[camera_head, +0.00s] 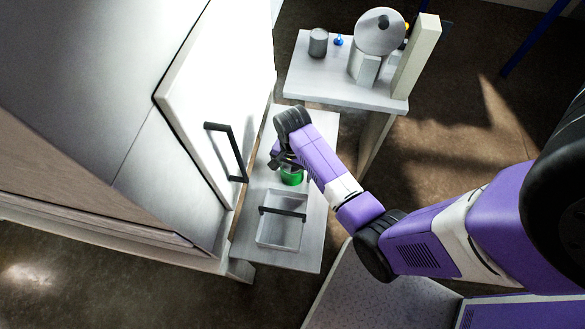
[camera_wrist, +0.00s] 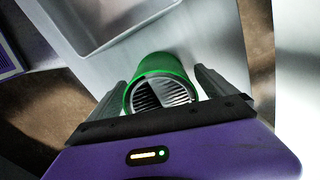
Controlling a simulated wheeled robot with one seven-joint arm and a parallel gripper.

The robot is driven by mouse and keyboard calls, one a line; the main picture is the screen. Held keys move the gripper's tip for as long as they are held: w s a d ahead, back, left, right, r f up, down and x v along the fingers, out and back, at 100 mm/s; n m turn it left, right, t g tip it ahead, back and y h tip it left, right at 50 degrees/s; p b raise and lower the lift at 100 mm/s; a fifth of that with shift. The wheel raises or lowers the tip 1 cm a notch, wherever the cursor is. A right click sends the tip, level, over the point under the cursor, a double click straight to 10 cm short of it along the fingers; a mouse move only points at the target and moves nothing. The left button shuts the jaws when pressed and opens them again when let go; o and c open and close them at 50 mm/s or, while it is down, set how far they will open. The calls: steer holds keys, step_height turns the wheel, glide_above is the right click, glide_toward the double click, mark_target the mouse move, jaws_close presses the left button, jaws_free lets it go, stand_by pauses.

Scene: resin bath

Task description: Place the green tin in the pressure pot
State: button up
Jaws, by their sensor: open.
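The green tin (camera_head: 291,177) stands on a light bench beside a white cabinet in the head view, partly hidden by my arm. My gripper (camera_head: 284,162) is over it. In the wrist view the green tin (camera_wrist: 162,82) lies between the two dark fingers of my gripper (camera_wrist: 163,86), one on each side. The jaws are open, and I cannot tell whether either finger touches the tin. The tin's top shows a grey, ribbed inside. I cannot clearly make out a pressure pot; a grey cylinder (camera_head: 318,42) stands on the further table.
A clear-grey tray (camera_head: 279,235) with a dark handle sits on the bench near the tin. The white cabinet door (camera_head: 215,90) with a black handle rises close at left. The further table (camera_head: 310,80) holds a blue item (camera_head: 338,40) and a round grey disc (camera_head: 380,32).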

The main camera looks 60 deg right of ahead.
steer(key=shift+c, duration=0.2)
steer(key=c, duration=1.8)
jaws_close()
steer(key=shift+r, duration=0.15)
